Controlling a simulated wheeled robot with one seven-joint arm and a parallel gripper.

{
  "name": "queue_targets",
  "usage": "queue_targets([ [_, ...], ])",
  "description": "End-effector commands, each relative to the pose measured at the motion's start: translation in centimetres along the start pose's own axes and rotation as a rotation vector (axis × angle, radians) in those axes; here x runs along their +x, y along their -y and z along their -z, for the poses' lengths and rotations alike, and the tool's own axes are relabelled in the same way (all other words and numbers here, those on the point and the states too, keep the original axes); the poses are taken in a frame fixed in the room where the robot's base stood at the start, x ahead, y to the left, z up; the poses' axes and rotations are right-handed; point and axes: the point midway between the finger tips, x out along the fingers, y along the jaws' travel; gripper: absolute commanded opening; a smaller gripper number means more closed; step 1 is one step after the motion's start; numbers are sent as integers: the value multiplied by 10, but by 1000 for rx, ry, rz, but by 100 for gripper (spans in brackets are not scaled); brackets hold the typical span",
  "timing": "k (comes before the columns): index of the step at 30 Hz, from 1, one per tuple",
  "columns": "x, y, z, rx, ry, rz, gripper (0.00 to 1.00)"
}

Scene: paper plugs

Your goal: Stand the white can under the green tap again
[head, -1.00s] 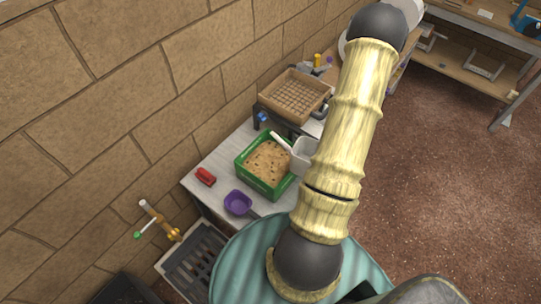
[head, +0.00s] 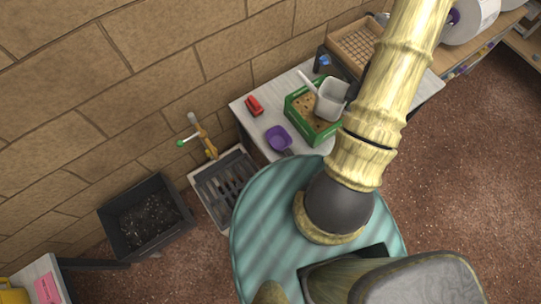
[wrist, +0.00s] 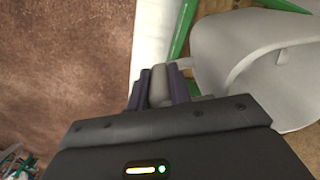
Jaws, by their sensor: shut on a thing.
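The white can (head: 331,101), with a long pale spout, overlaps the right part of the green crate in the head view. In the wrist view the can (wrist: 235,45) fills the right side. My gripper (wrist: 158,88) is shut on a pale grey part of the can, seemingly its handle. In the head view my arm hides most of the gripper. Whether the can touches the crate I cannot tell. The green tap (head: 181,143), a brass tap with a green handle, is on the brick wall at left. A dark grate (head: 222,187) in a pale frame lies below it, with no can on it.
The green crate (head: 299,117) of brown filling stands on the pale bench (head: 244,113), with a red object (head: 254,106) and a purple bowl (head: 279,138). A wooden sieve (head: 358,46) is behind. A black bin (head: 148,217) stands left of the grate.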

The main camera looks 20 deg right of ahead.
Motion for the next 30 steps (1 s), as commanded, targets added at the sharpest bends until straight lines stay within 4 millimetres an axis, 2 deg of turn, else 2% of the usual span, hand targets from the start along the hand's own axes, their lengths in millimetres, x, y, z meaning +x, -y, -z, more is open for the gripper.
queue_targets([
  [1,2,23,0,-64,1,1,0],
  [8,8,115,-10,-319,1,2,0],
  [15,14,208,-44,-584,1,2,0],
  [18,16,240,-63,-681,3,1,0],
  [21,17,262,-77,-750,2,0,0],
  [24,18,273,-85,-785,1,0,0],
  [30,18,274,-86,-790,2,0,0],
])
